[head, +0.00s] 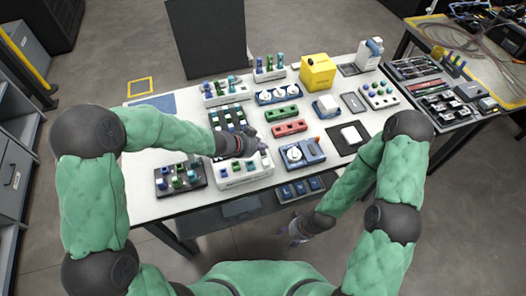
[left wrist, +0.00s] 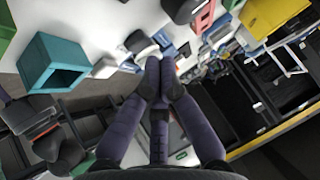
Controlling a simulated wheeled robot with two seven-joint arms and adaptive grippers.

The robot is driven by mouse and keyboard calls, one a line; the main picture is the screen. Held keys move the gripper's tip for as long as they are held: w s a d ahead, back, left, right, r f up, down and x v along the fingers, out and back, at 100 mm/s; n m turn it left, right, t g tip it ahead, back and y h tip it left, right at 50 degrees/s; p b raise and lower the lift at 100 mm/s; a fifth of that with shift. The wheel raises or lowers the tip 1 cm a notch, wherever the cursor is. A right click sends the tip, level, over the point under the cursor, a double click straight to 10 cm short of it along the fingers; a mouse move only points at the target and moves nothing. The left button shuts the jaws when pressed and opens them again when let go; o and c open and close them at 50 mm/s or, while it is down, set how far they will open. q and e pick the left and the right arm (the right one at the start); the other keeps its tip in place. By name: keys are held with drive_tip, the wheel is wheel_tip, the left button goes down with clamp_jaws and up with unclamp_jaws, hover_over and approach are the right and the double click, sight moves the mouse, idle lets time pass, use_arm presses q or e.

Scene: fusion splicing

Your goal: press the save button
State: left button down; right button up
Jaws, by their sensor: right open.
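I cannot tell the save button apart from the small parts on the table. My left gripper (head: 262,148) is over a white box-like unit (head: 245,178) with dark marks on its front face, near the table's front edge. In the left wrist view, its dark fingers (left wrist: 160,82) meet at the tips, with no object seen between them. Small white and blue parts (left wrist: 145,48) show just beyond the tips; contact cannot be told. My right gripper (head: 298,230) is open, low, in front of the table edge and away from the objects.
A blue device with a white round part (head: 300,152) stands right of the left gripper. A dark tray with coloured pieces (head: 181,178) is to the left. Red (head: 289,128) and green (head: 283,114) holders and a yellow box (head: 318,72) are behind.

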sight(261, 153)
use_arm(q)
drive_tip(key=shift+f, duration=0.15)
drive_tip(key=shift+f, duration=0.3)
drive_tip(key=shift+f+b, duration=0.4)
drive_tip(key=shift+b, duration=0.1)
idle(0.7)
drive_tip(key=shift+r, duration=0.1)
drive_tip(key=shift+r+p, duration=0.8)
drive_tip(key=shift+p, duration=0.25)
wheel_tip(261, 153, up, 5)
drive_tip(key=p, duration=0.5)
